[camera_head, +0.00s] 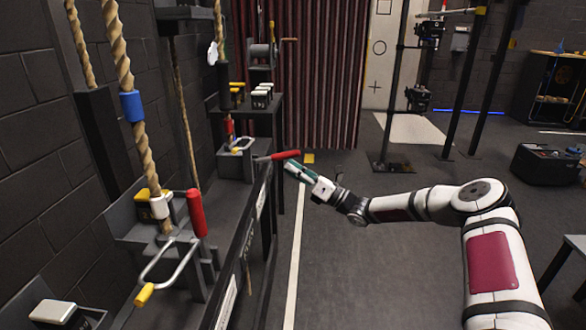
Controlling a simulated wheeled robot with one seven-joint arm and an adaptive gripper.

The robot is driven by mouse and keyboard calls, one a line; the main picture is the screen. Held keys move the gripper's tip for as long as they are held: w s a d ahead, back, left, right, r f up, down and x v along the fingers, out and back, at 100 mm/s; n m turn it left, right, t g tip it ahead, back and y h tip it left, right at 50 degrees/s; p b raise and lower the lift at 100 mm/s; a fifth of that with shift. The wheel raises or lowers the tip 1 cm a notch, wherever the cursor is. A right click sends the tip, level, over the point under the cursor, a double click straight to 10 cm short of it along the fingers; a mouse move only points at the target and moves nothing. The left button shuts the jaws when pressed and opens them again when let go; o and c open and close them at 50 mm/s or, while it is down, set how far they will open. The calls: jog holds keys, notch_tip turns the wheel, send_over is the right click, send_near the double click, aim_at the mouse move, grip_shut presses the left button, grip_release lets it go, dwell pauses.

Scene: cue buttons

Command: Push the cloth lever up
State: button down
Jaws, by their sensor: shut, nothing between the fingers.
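Two red-handled levers stand on the rigging bench at left. The far lever's red handle (285,155) points right, roughly level, out over the bench edge. The near lever's red handle (197,213) stands upright. The bench-front labels are too small to read, so I cannot tell from them which is the cloth lever. My gripper (292,166) is shut and empty, just below the far handle's right end. I cannot tell whether it touches the handle.
A thick rope with a blue band (131,106) runs down to the near lever, beside a wire loop with a yellow end (144,295). A red curtain (305,90) hangs behind. A white line (296,255) marks the floor. Open floor lies below my arm.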

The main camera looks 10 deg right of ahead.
aim_at(290, 152)
jog(key=r+g+h+p, duration=0.1)
jog(key=r+p, duration=0.1)
jog(key=r+n+g+h+p, duration=0.1)
jog(key=r+p, duration=0.1)
jog(key=p, duration=0.1)
jog(key=r+n+h+p, duration=0.1)
jog(key=p, duration=0.2)
jog(key=shift+a+r+g, duration=0.4)
jog(key=w+a+r+n+g+h+p, duration=0.2)
jog(key=w+a+r+g+h+p, duration=0.1)
jog(key=a+r+h+p, duration=0.4)
jog(key=shift+a+g+h+p, duration=0.3)
jog(key=shift+a+g+p, duration=0.25)
jog(key=shift+g+p, duration=0.25)
jog(key=shift+r, duration=0.1)
